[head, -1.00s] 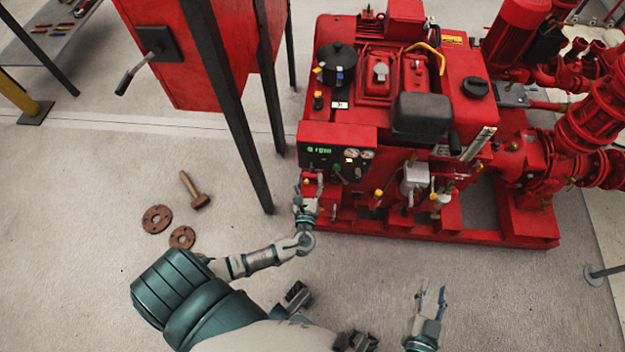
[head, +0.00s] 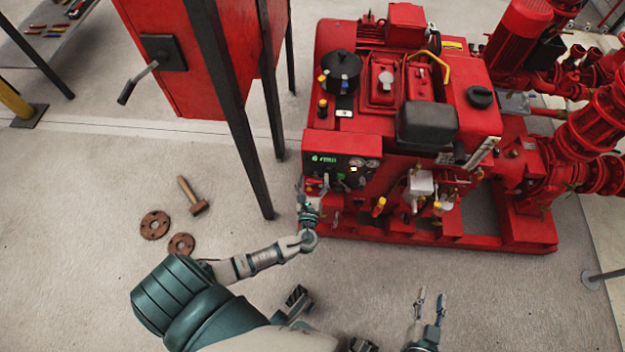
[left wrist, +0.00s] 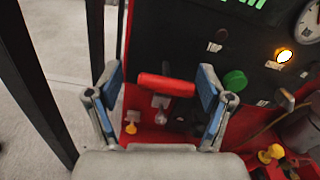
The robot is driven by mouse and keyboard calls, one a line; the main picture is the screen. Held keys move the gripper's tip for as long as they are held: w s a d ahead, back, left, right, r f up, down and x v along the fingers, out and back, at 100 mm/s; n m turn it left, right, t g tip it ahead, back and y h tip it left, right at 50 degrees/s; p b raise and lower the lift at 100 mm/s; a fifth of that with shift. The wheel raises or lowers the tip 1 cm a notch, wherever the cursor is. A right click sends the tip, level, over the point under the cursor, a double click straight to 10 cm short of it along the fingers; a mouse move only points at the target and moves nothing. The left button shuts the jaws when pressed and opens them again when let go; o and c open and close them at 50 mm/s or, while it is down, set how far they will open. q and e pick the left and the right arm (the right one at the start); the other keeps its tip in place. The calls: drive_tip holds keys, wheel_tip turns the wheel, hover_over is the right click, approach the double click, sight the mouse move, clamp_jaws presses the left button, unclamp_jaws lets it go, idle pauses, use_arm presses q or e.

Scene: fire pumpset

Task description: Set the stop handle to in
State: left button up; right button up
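A red T-shaped handle on a short metal stem, apparently the stop handle (left wrist: 166,86), is on the dark control panel (left wrist: 185,25) in the left wrist view. My left gripper (left wrist: 160,74) is open, with one blue-padded finger to the left of the red handle and one to the right. Neither finger visibly grips it. In the head view my left gripper (head: 310,190) is at the lower left corner of the pump's panel, and the handle is hard to make out there. My right gripper (head: 431,297) is open and empty over bare floor.
A green knob (left wrist: 234,82) and a lit button (left wrist: 284,56) are right of the handle. A yellow-tipped valve (left wrist: 131,128) is below it. A black post (head: 235,110) and red cabinet (head: 170,85) stand left. A hammer (head: 195,198) and rusty flanges (head: 155,224) lie on the floor.

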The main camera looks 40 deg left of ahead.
use_arm(q)
drive_tip(key=shift+s+d+r, duration=0.15)
drive_tip(key=shift+s+d, duration=0.05)
drive_tip(key=shift+d, duration=0.35)
drive_tip(key=v, duration=1.1)
drive_tip(key=shift+s, duration=0.2)
use_arm(e)
drive_tip(key=shift+s+d, duration=0.1)
drive_tip(key=shift+d, duration=0.55)
use_arm(q)
drive_tip(key=shift+a, duration=0.15)
use_arm(e)
drive_tip(key=shift+a, duration=0.2)
